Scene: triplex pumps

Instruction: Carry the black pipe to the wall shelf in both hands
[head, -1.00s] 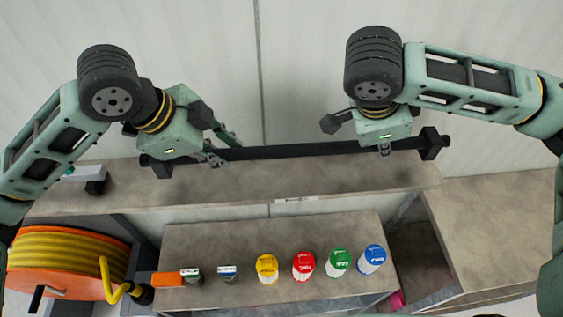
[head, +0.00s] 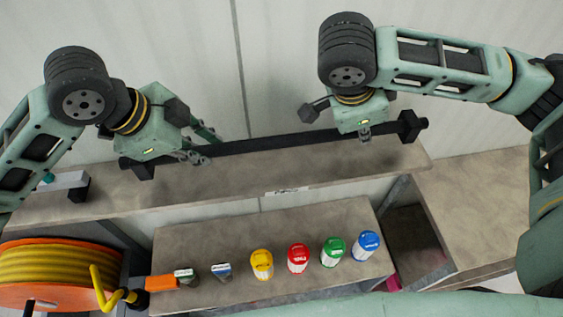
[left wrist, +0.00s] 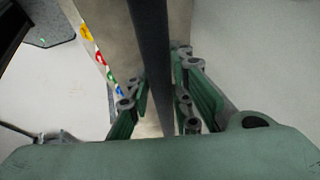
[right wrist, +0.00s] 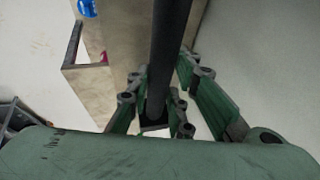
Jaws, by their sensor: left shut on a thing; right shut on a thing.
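The black pipe (head: 270,144) runs left to right in the head view, with a square block near each end. It shows in front of the wall, over the back part of the upper wall shelf (head: 225,187); I cannot tell whether it touches the shelf. My left gripper (head: 200,148) is shut on the pipe near its left end; the left wrist view shows the pipe (left wrist: 150,50) between its fingers. My right gripper (head: 364,134) is shut on the pipe near its right end, and the pipe (right wrist: 168,55) passes between its fingers in the right wrist view.
Below is a lower shelf (head: 200,240) with yellow (head: 262,264), red (head: 298,258), green (head: 333,251) and blue (head: 368,245) containers. An orange reel with yellow hose (head: 55,270) is at lower left. A small pale item (head: 65,181) lies on the upper shelf's left end.

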